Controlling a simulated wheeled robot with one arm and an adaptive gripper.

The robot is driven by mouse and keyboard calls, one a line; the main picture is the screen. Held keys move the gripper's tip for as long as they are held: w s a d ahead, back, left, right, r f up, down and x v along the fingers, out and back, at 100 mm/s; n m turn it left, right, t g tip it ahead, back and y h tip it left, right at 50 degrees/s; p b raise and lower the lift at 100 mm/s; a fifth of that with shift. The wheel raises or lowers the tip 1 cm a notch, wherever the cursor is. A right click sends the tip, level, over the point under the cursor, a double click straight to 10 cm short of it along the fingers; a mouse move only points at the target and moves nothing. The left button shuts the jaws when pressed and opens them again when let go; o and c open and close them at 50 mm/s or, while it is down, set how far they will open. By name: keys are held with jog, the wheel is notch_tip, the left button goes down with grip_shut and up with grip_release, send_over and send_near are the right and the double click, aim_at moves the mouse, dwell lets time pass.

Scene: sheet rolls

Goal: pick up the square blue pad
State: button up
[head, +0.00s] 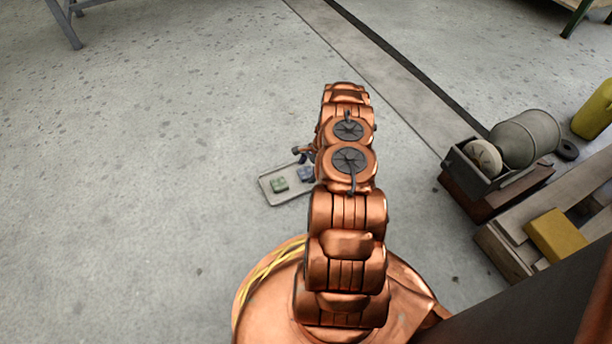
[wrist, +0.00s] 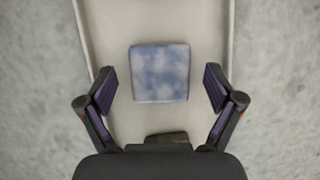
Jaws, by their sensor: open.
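The square blue pad (wrist: 160,73) lies flat on a pale tray (wrist: 213,28) in the wrist view, mottled blue and white. My gripper (wrist: 159,90) is open above it, with one finger to each side of the pad and clear gaps between. Nothing is held. In the head view the blue pad (head: 306,173) shows beside my arm, partly hidden by it, on the tray (head: 272,196) on the floor. My gripper (head: 303,153) shows only in small part there, behind the arm.
A dark crate with a round drum (head: 527,138), a yellow block (head: 556,235) and wooden boards stand at the right. The floor (head: 130,180) left of the tray is clear.

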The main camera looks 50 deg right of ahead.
jog(key=c, duration=1.3)
jog(key=shift+r, duration=0.15)
